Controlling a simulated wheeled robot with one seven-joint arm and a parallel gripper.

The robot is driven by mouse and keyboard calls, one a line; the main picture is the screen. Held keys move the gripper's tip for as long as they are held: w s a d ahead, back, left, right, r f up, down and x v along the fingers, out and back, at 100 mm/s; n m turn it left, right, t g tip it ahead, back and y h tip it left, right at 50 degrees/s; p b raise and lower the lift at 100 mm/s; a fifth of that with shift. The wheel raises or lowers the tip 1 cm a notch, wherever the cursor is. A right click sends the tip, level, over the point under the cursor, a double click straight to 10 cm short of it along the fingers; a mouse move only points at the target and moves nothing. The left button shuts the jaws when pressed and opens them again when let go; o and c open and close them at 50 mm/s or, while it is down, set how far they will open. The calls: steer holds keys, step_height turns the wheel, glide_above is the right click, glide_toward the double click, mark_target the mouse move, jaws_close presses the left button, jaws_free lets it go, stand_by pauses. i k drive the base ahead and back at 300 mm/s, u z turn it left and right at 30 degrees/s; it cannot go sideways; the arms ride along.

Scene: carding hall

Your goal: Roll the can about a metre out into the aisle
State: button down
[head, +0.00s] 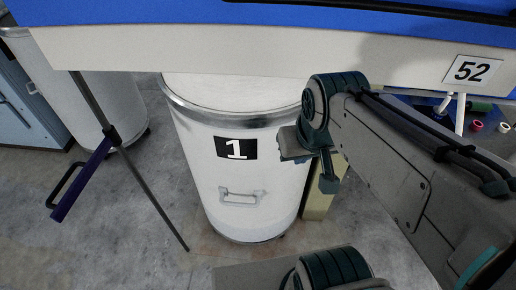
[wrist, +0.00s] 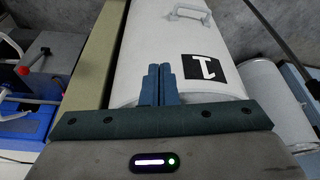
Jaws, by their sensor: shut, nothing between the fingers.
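The can (head: 200,165) is a tall white drum with a metal rim, a black label reading 1 and a metal handle low on its side. It stands upright on the floor, its top partly under the machine's overhang. In the wrist view the can (wrist: 165,45) appears upside down, handle at the top.
A machine with a cream panel (head: 220,55) and blue top overhangs the can. Another white can (head: 105,100) stands left. A yellowish post (head: 318,205) is at the right. The front-left floor is clear.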

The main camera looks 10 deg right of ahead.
mark_target(227, 127)
steer(key=z, duration=1.9)
steer(key=k, duration=1.15)
steer(key=u, duration=1.45)
steer(key=i, duration=0.5)
steer(key=z, duration=0.05)
